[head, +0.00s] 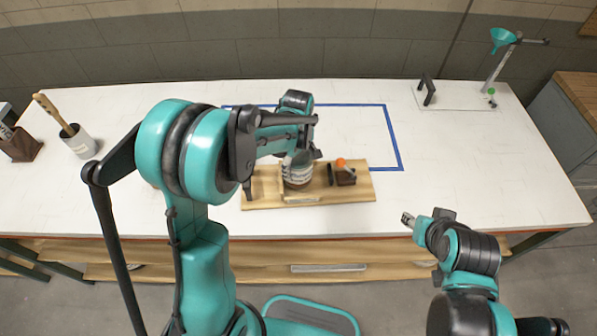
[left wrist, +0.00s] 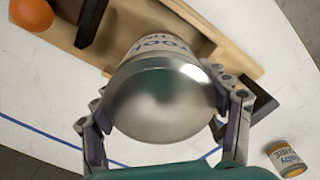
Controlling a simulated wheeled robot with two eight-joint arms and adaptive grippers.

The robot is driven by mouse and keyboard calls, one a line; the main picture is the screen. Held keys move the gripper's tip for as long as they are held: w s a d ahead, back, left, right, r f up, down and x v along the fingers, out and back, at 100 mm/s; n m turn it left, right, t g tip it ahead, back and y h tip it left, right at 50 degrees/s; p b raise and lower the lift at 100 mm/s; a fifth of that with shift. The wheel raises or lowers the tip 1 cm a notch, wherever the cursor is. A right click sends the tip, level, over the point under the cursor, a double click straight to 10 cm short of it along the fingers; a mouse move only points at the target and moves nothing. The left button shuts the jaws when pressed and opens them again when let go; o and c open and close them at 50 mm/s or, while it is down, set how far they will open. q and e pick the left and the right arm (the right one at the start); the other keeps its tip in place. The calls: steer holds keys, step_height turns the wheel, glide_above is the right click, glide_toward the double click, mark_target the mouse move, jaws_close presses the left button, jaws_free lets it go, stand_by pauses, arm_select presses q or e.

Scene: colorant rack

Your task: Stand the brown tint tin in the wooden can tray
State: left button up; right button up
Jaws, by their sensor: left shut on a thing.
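The tint tin (left wrist: 160,103) has a bare metal lid and a pale label with blue letters; brown bands show on it in the head view (head: 297,175). My left gripper (head: 300,155) is shut on it, with one finger on each side in the left wrist view (left wrist: 163,108). The tin is upright over the wooden can tray (head: 260,203), near its middle. I cannot tell whether its base touches the tray floor. The tray also shows behind the tin in the left wrist view (left wrist: 222,50).
A brush pot (head: 78,142) stands far left. The table's right side is mostly clear.

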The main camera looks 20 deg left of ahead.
arm_select(q)
step_height(320, 180, down, 3)
steer(key=shift+r+b, duration=0.2)
steer(key=shift+b, duration=0.15)
steer(key=shift+f, duration=0.35)
steer(key=shift+f, duration=0.15)
steer(key=o, duration=1.5)
steer(key=shift+c, duration=0.2)
